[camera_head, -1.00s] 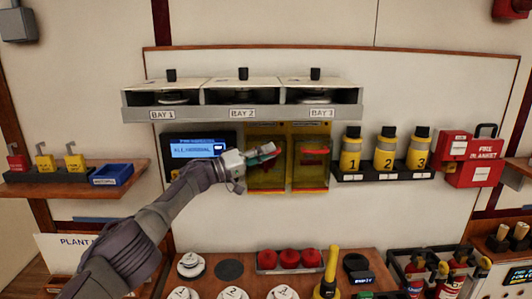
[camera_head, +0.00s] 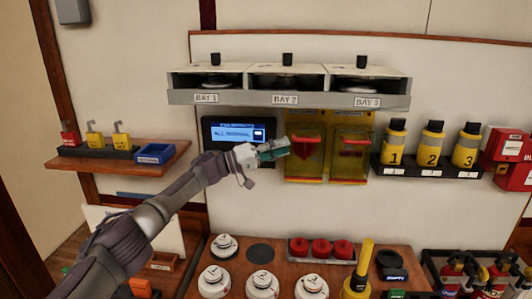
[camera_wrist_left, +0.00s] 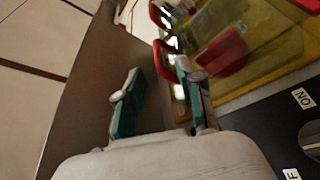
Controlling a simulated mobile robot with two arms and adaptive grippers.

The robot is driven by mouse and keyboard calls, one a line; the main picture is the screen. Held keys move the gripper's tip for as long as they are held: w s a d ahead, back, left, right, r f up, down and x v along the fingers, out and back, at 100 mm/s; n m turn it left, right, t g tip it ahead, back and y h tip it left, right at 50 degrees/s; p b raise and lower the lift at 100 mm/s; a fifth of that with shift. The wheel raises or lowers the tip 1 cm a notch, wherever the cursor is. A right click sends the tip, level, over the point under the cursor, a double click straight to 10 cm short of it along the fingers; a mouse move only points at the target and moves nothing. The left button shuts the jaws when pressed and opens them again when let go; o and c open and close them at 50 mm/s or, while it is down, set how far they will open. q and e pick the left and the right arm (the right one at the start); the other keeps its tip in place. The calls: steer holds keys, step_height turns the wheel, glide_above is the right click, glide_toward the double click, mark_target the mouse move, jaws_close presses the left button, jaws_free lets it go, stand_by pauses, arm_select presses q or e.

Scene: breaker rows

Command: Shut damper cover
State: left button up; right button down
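Two see-through yellow covers with red handles hang side by side on the wall panel below the bays: the left cover (camera_head: 304,170) and the right cover (camera_head: 350,168). Which one is the damper cover I cannot tell, nor whether either is fully shut. My left gripper (camera_head: 277,149) is at the left edge of the left cover, fingers pointing right. In the left wrist view its two teal-padded fingers (camera_wrist_left: 160,98) are apart with nothing between them. A red handle (camera_wrist_left: 226,56) and yellow cover (camera_wrist_left: 260,45) show just beyond the right finger; contact is unclear.
A lit display (camera_head: 228,134) is behind my left wrist. The bay shelf (camera_head: 290,98) juts out above the covers. Numbered yellow canisters (camera_head: 433,143) stand to their right. A lower shelf (camera_head: 262,270) carries white discs and red knobs. Bare wall lies between covers and lower shelf.

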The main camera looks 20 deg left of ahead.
arm_select(q)
steer(key=shift+v, duration=2.15)
